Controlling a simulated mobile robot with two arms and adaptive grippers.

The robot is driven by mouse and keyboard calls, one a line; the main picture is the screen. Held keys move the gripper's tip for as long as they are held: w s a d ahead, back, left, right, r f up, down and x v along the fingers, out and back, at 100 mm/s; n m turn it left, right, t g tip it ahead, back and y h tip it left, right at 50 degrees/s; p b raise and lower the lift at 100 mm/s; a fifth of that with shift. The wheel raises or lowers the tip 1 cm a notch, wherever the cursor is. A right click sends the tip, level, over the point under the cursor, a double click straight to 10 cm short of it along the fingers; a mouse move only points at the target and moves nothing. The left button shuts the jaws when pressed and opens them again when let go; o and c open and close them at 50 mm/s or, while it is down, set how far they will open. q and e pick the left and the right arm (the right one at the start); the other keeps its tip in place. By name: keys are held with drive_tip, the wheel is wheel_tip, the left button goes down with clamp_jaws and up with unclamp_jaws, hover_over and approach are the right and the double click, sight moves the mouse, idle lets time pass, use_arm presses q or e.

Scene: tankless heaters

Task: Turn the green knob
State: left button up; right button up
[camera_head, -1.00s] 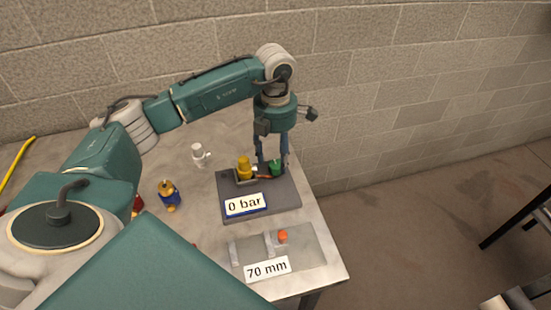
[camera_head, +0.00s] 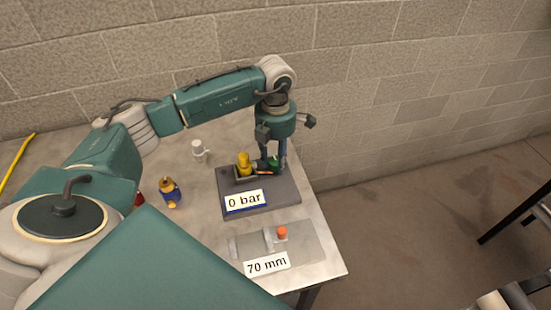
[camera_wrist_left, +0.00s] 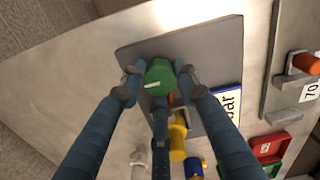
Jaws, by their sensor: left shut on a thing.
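The green knob (camera_wrist_left: 159,76) sits on the dark grey plate (camera_head: 262,201), between the fingers of my left gripper (camera_wrist_left: 158,77) in the left wrist view. A small white mark shows on its top. In the head view the knob (camera_head: 273,161) is mostly hidden behind the fingers of the left gripper (camera_head: 271,168), which points down. The fingers are closed around the knob from its sides. My right gripper is not in view.
A yellow fitting (camera_head: 243,163) stands on the plate right beside the knob. The plate carries a "0 bar" sign (camera_head: 245,201). A "70 mm" gauge with an orange knob (camera_head: 281,232) is nearer. A white fitting (camera_head: 198,149) and a blue-and-gold one (camera_head: 170,191) stand left.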

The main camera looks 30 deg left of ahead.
use_arm(q)
drive_tip(key=shift+f+m+b, duration=0.15)
drive_tip(key=shift+m+b, duration=0.75)
drive_tip(key=shift+b, duration=0.1)
drive_tip(key=m+b, duration=0.5)
drive_tip(key=m, duration=0.2)
drive_tip(key=shift+a+r+m+b, duration=0.1)
drive_tip(key=shift+r+m+b, duration=0.1)
drive_tip(key=shift+m+b, duration=1.1)
drive_tip(key=shift+m+p, duration=0.3)
drive_tip(key=shift+m, duration=0.1)
drive_tip(key=o, duration=1)
drive_tip(key=shift+o, duration=0.8)
